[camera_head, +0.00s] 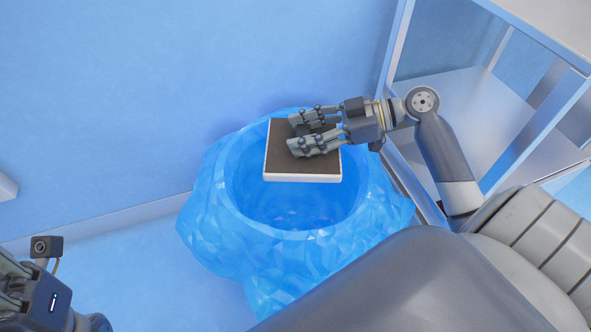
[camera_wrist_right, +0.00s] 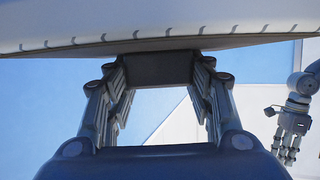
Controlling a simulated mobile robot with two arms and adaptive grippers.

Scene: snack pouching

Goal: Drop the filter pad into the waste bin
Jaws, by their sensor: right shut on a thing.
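The filter pad (camera_head: 290,165) is a square slab with a dark grey-brown top and white sides. My right gripper (camera_head: 300,134) comes in from the right and is shut on the pad. It holds the pad over the back part of the mouth of the waste bin (camera_head: 205,215), a faceted translucent blue container. The pad hides part of the bin's rear rim. In the right wrist view, the fingers of my right gripper (camera_wrist_right: 158,75) reach up to a dark surface. My left gripper (camera_head: 25,290) is at the lower left, away from the bin; its fingers are unclear.
A metal-framed shelf unit (camera_head: 470,110) stands to the right of the bin, close to my right arm. A blue wall (camera_head: 150,90) rises behind the bin. The floor (camera_head: 140,260) left of the bin is clear. The visible bin interior (camera_head: 300,215) looks empty.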

